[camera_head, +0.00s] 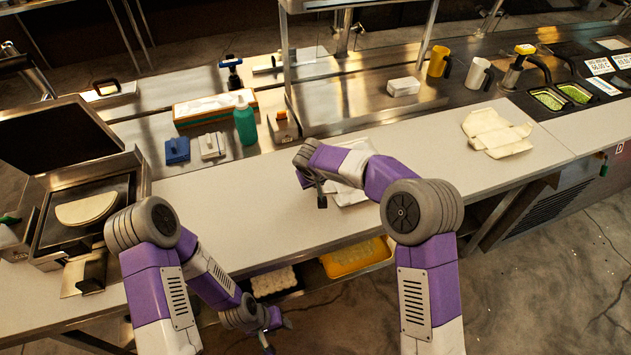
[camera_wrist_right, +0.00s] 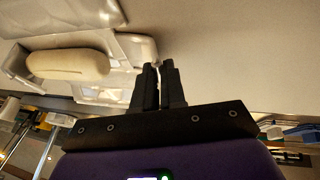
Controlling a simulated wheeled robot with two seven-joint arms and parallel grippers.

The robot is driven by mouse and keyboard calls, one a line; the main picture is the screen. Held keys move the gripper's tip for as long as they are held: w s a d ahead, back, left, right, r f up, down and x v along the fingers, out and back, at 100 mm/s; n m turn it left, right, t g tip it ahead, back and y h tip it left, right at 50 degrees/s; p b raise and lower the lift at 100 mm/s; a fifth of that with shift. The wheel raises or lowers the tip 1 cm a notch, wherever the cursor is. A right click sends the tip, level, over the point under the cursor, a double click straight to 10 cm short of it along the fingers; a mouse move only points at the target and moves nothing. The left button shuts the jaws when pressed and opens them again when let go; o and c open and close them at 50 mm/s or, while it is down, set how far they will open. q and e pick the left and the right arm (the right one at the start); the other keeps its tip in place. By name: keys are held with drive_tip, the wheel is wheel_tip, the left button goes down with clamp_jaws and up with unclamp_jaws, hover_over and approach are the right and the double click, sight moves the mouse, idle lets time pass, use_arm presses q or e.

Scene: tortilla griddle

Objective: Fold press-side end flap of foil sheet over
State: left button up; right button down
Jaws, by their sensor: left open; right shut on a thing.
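The foil sheet (camera_head: 350,196) lies on the white counter in the middle, mostly hidden under my right arm in the head view. In the right wrist view the foil (camera_wrist_right: 110,92) is silvery and creased, with a pale rolled tortilla (camera_wrist_right: 68,65) lying on it. My right gripper (camera_head: 319,200) points down at the foil's left end, on the press side. In the wrist view its fingers (camera_wrist_right: 158,68) are shut on the foil's edge. My left gripper (camera_head: 272,342) is open and empty, low in front of the counter, away from the foil.
The press (camera_head: 60,150) stands open at the far left, with a folded tortilla (camera_head: 87,209) on its plate. A green bottle (camera_head: 245,122) and a tissue-like box (camera_head: 214,110) stand behind. The counter left of the foil is clear.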

sight(325, 187)
drive_tip(key=shift+w+d+r+m+g+y+p, duration=0.1)
drive_tip(key=shift+d+r+m+g+y+p, duration=0.1)
drive_tip(key=shift+d+r+y+p, duration=0.25)
drive_tip(key=shift+w+d+r+m+g+y+p, duration=0.1)
drive_tip(key=shift+d+r+g+y+p, duration=0.1)
drive_tip(key=shift+y+p, duration=0.4)
drive_tip(key=shift+w+d+r+g+y+p, duration=0.15)
drive_tip(key=shift+d+g+y+p, duration=0.1)
drive_tip(key=shift+y+p, duration=0.35)
drive_tip(key=shift+d+r+g+y+p, duration=0.15)
drive_tip(key=shift+d+y+p, duration=0.1)
drive_tip(key=shift+y+p, duration=0.25)
drive_tip(key=shift+m+y, duration=0.25)
drive_tip(key=shift+m, duration=0.05)
drive_tip(key=c, duration=1.5)
unclamp_jaws()
drive_tip(key=shift+o, duration=0.2)
drive_tip(key=v, duration=0.7)
drive_tip(key=shift+r, duration=0.25)
drive_tip(key=shift+d, duration=0.1)
